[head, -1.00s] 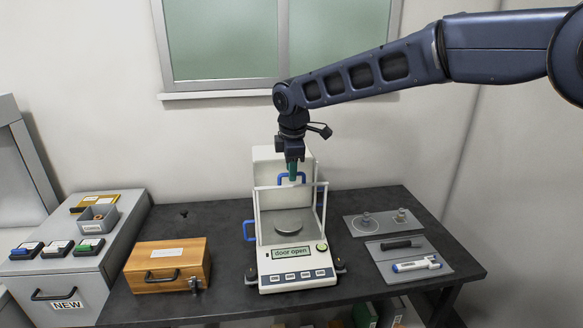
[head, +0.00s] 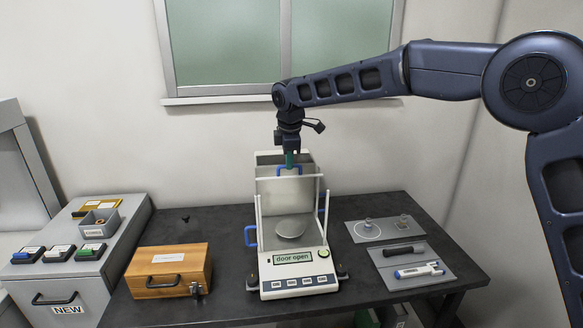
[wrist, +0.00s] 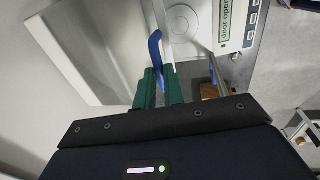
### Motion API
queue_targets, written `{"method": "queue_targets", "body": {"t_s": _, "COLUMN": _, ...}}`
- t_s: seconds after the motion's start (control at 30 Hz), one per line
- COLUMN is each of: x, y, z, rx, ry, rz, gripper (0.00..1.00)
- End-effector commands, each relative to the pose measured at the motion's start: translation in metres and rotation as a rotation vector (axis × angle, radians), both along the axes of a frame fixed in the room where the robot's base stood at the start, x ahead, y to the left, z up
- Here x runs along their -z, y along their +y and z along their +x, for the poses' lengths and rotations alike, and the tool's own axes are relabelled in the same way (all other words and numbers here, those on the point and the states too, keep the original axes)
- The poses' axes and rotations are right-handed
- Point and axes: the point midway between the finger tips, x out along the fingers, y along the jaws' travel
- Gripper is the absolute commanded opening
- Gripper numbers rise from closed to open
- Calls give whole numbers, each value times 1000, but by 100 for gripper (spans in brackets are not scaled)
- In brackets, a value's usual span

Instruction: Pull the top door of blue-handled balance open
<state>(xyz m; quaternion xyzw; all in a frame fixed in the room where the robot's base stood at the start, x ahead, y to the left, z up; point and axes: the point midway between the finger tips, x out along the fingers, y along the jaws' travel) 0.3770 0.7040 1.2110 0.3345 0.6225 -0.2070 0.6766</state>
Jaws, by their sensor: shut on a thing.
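The blue-handled balance (head: 298,275) stands on the dark table, and its display reads "door open". A round pan (head: 291,228) sits inside its frame. My gripper (head: 289,163) is above the back part of the balance, pointing down. In the wrist view its green fingers (wrist: 160,88) are shut on the blue top door handle (wrist: 155,48). In the head view this handle (head: 289,171) shows just under the fingertips. A blue side handle (head: 250,236) is at the left, and another is partly seen at the right.
A wooden box (head: 168,270) stands left of the balance. Grey trays (head: 408,282) with a marker and small items lie to the right. A grey cabinet (head: 75,270) with small boxes is at far left. The wall and window are behind.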

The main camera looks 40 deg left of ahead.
Motion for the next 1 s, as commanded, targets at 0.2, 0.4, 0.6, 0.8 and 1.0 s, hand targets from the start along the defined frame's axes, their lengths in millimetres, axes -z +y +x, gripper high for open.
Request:
{"method": "queue_targets", "body": {"t_s": 0.2, "x": -1, "y": 27, "z": 26, "rx": 0, "ry": 1, "rz": 4, "gripper": 0}}
{"method": "queue_targets", "body": {"t_s": 0.4, "x": -1, "y": 41, "z": 39, "rx": -1, "ry": 1, "rz": 4, "gripper": 0}}
{"method": "queue_targets", "body": {"t_s": 0.6, "x": -1, "y": 42, "z": 42, "rx": -1, "ry": 1, "rz": 3, "gripper": 0}}
{"method": "queue_targets", "body": {"t_s": 0.8, "x": -1, "y": 42, "z": 41, "rx": -1, "ry": 1, "rz": 3, "gripper": 14}}
{"method": "queue_targets", "body": {"t_s": 1.0, "x": -1, "y": 42, "z": 42, "rx": 0, "ry": 1, "rz": 2, "gripper": 32}}
